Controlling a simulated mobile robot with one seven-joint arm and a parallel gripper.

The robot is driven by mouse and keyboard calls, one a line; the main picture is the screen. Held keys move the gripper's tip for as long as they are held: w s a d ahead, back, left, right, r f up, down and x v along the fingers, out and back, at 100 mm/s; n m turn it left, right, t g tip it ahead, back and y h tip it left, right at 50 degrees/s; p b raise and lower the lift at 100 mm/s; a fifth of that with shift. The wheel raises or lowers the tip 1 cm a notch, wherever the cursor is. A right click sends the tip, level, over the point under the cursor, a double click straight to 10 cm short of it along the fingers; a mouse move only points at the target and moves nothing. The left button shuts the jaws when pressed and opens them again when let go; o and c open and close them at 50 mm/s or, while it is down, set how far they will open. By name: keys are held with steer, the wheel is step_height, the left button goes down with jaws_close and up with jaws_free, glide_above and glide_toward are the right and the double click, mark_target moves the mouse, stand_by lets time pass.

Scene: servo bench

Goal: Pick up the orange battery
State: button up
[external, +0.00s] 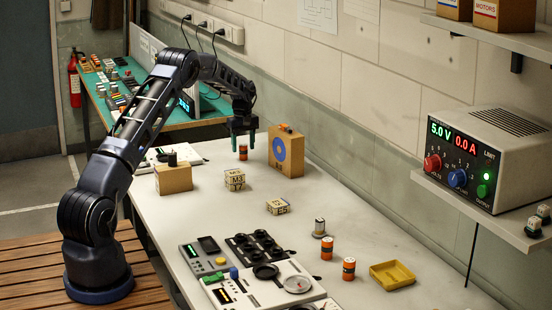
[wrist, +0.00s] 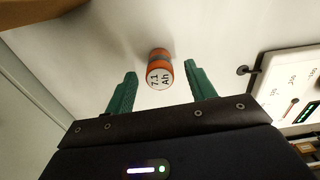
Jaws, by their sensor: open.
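An orange battery with a dark band (external: 243,152) stands upright on the white bench below my gripper (external: 243,138). In the wrist view the same battery (wrist: 160,69) shows its pale top, marked "7.1 Ah", ahead of and between the two green fingers. My gripper (wrist: 160,90) is open and empty there, with its fingers apart on either side of the battery. Two more orange batteries stand at the front right of the bench, one (external: 327,248) behind the other (external: 349,269).
A yellow tray (external: 392,275) lies at the front right. The bench middle is mostly clear.

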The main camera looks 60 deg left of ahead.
mark_target(243, 145)
step_height(243, 145, down, 3)
steer(key=shift+r, duration=0.15)
steer(key=c, duration=1.1)
step_height(243, 145, up, 20)
steer(key=shift+r, duration=0.1)
